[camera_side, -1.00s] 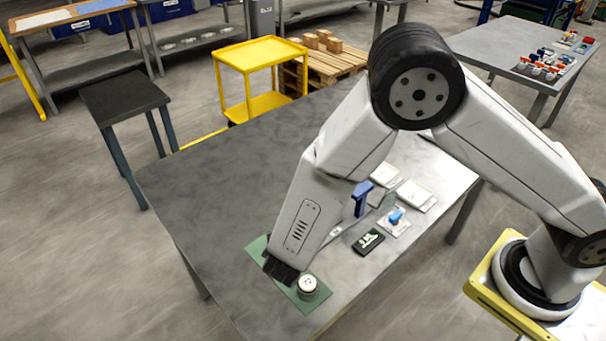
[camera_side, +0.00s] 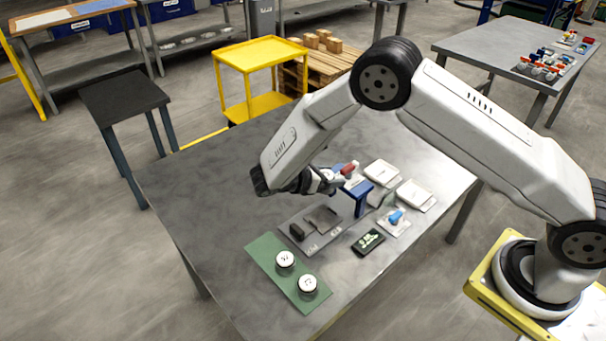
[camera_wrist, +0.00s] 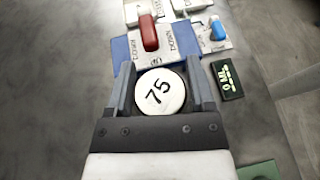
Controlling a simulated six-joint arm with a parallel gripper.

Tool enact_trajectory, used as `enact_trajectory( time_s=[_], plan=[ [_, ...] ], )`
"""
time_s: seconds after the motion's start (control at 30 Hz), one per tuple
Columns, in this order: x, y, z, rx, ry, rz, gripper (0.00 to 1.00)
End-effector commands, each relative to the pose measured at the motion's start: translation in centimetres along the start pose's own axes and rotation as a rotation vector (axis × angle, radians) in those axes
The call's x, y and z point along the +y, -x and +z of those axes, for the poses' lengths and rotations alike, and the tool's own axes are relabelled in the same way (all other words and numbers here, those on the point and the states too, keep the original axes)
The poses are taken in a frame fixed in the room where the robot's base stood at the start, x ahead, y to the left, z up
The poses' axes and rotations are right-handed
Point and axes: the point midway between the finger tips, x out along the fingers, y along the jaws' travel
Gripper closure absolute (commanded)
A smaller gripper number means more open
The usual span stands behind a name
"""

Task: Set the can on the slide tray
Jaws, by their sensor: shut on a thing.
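My gripper (camera_wrist: 160,85) is shut on a can with a white lid marked 75 (camera_wrist: 160,92), which sits between the two fingers in the wrist view. In the side view my gripper (camera_side: 326,181) is raised above the table, left of the blue press frame (camera_side: 357,194). A grey plate (camera_side: 312,246) lies below it, bearing a dark block and a flat square piece that looks like the slide tray (camera_side: 322,218). The square piece is hidden in the wrist view. Two other white-lidded cans (camera_side: 285,260) (camera_side: 307,285) stand on the green mat (camera_side: 263,250).
A red lever (camera_wrist: 149,32) stands by the blue press, beyond my fingers. A black display (camera_side: 369,241) with green signs, a blue switch (camera_side: 396,216) and white panels (camera_side: 383,172) are to the right. The table's left part (camera_side: 200,180) is clear.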

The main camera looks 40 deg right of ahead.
Motion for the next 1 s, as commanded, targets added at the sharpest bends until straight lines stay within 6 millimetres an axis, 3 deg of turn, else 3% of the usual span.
enact_trajectory(
  time_s=[0.37, 1.0],
  plan=[
    [0.0, -0.3, -0.8, 0.000, 0.002, 0.002, 0.97],
    [-0.1, -1.8, -4.4, 0.001, 0.002, 0.003, 0.97]
  ],
)
